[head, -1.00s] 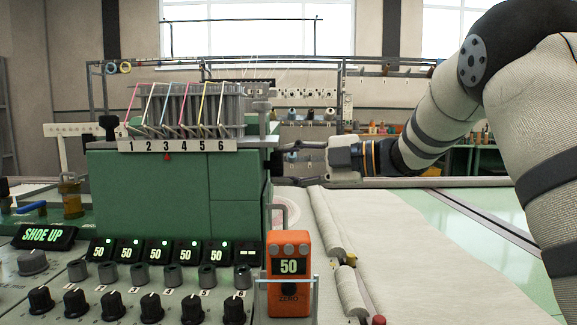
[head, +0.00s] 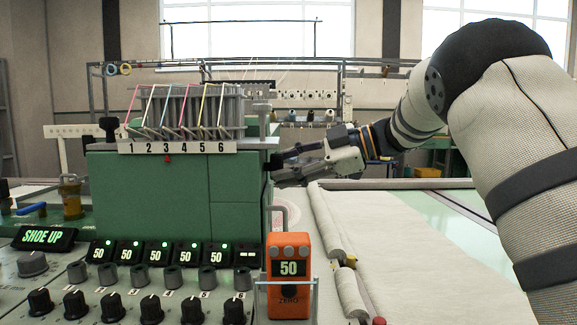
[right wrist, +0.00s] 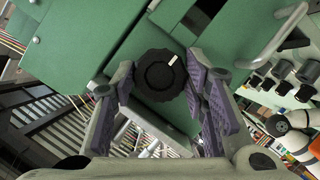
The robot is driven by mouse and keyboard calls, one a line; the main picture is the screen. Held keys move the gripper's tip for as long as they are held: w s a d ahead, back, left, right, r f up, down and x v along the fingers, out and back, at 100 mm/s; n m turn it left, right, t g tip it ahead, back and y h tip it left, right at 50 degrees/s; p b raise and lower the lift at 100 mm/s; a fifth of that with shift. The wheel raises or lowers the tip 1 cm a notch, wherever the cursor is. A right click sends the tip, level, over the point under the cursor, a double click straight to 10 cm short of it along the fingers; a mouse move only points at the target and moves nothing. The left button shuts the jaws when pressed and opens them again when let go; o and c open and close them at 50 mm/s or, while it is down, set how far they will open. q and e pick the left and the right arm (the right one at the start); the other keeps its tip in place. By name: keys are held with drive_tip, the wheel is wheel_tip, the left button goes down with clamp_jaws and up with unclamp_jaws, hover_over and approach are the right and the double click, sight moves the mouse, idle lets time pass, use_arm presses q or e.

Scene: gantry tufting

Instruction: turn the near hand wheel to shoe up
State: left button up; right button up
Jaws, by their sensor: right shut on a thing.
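The near hand wheel (right wrist: 157,79) is a round black knob with a white mark, on the green machine head (right wrist: 80,40) in the right wrist view. My right gripper (right wrist: 161,73) has its fingers on either side of the wheel and is shut on it. The white mark points to the upper right in that view. In the head view my right gripper (head: 281,168) is at the right side of the green head (head: 150,195), and I cannot make out the wheel there. My left gripper is not in view.
An orange box (head: 288,270) reading 50 stands in front of the head. A control panel (head: 130,300) with several black knobs fills the lower left. A pale cloth (head: 430,250) with a roll (head: 328,225) covers the table at right.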

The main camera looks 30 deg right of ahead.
idle(0.4)
drive_tip(key=o, duration=0.9)
drive_tip(key=shift+c, duration=0.2)
drive_tip(key=v, duration=1.2)
